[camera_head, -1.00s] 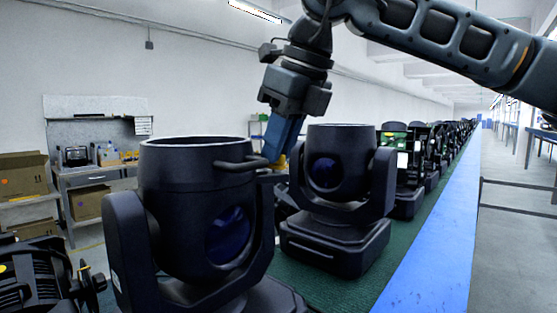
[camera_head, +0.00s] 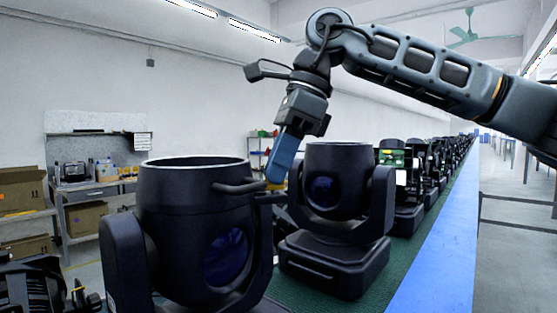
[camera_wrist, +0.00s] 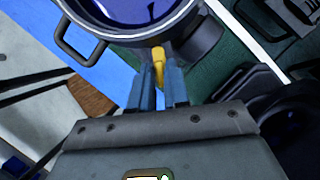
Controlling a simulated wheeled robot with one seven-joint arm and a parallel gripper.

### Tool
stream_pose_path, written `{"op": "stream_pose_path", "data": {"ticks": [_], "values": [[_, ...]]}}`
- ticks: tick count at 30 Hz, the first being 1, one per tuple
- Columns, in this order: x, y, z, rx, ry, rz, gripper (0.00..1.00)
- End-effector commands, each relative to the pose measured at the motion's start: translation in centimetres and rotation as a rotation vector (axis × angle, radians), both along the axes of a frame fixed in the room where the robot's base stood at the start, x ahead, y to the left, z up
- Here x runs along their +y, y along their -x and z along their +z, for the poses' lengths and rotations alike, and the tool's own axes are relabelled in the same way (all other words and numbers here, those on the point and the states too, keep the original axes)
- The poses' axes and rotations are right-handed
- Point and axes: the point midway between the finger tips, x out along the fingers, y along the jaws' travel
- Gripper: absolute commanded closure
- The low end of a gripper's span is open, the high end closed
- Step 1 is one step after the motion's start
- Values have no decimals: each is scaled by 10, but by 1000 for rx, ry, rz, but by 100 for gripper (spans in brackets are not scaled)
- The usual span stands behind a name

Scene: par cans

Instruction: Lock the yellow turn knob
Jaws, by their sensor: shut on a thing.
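The yellow turn knob (camera_wrist: 158,57) shows in the wrist view on the side of a black lamp body, just below a round blue lens. My gripper (camera_wrist: 158,82) has its two blue fingers on either side of the knob and is shut on it. In the head view my gripper (camera_head: 276,177) reaches down at a slant between the near black moving-head lamp (camera_head: 187,195) and the second lamp (camera_head: 334,182), beside the near lamp's handle.
The lamps stand in a long row on a green belt (camera_head: 375,270) with a blue edge strip (camera_head: 436,255) at right. The near lamp's handle (camera_head: 240,187) is close to my fingers. A bench (camera_head: 95,186) and boxes stand at left.

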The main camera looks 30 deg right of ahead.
Motion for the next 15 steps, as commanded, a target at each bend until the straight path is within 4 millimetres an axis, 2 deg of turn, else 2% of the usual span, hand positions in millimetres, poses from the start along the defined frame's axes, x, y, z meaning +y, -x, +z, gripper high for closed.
{"op": "stream_pose_path", "data": {"ticks": [15], "values": [[-1,-1,1,-2,0,102,100]]}}
